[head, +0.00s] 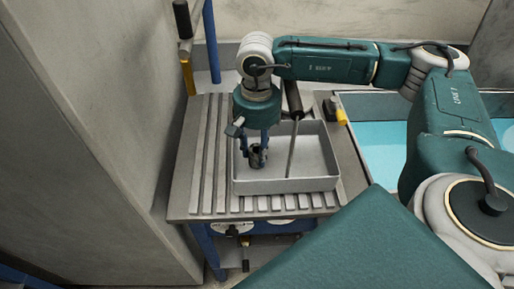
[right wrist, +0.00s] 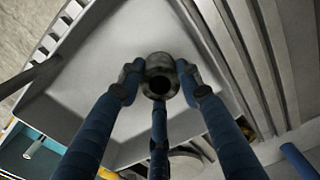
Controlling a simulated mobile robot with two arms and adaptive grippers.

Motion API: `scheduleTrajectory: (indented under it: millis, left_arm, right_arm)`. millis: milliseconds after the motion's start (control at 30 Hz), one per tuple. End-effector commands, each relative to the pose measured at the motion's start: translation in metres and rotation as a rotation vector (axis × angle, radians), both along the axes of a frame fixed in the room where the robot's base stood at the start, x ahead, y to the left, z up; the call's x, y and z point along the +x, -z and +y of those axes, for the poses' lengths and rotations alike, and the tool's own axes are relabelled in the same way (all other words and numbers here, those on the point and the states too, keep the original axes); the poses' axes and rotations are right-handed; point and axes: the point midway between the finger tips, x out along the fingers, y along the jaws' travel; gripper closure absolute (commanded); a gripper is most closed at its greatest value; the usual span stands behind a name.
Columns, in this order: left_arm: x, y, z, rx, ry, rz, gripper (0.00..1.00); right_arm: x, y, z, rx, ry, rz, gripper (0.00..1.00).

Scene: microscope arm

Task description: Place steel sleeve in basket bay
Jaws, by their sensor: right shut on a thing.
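My right gripper (head: 257,148) hangs down over the left part of a grey metal tray (head: 285,186). Its blue fingers are shut on a dark grey steel sleeve (head: 259,161). In the right wrist view the sleeve (right wrist: 160,66) shows its round open end between the fingertips (right wrist: 160,85), with the pale tray floor (right wrist: 95,100) behind it. I cannot tell whether the sleeve touches the tray floor. No separate basket bay can be made out. My left gripper is not in view.
A tool with a dark handle (head: 294,100) leans in the tray, its rod right of my gripper. The tray stands on a slatted grey bench (head: 196,170). A tank of blue liquid (head: 375,150) lies to the right. A grey wall (head: 90,130) rises at left.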

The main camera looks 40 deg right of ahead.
Motion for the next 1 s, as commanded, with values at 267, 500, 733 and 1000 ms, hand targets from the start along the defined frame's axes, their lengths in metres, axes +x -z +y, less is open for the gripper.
scheduleTrajectory:
  millis: [267, 500, 733, 1000]
  left_arm:
    - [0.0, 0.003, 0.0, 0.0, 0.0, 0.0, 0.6]
    - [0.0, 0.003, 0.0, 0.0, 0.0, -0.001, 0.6]
    - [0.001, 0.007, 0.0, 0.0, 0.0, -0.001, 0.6]
    - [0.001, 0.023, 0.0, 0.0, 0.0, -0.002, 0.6]
  right_arm:
    - [0.0, 0.002, 0.0, 0.0, 0.0, 0.0, 0.46]
    - [0.0, 0.002, 0.0, 0.0, 0.0, 0.0, 0.46]
    - [0.002, -0.015, 0.0, 0.001, 0.0, -0.005, 0.46]
    - [0.002, -0.073, 0.001, 0.002, -0.002, -0.006, 0.46]
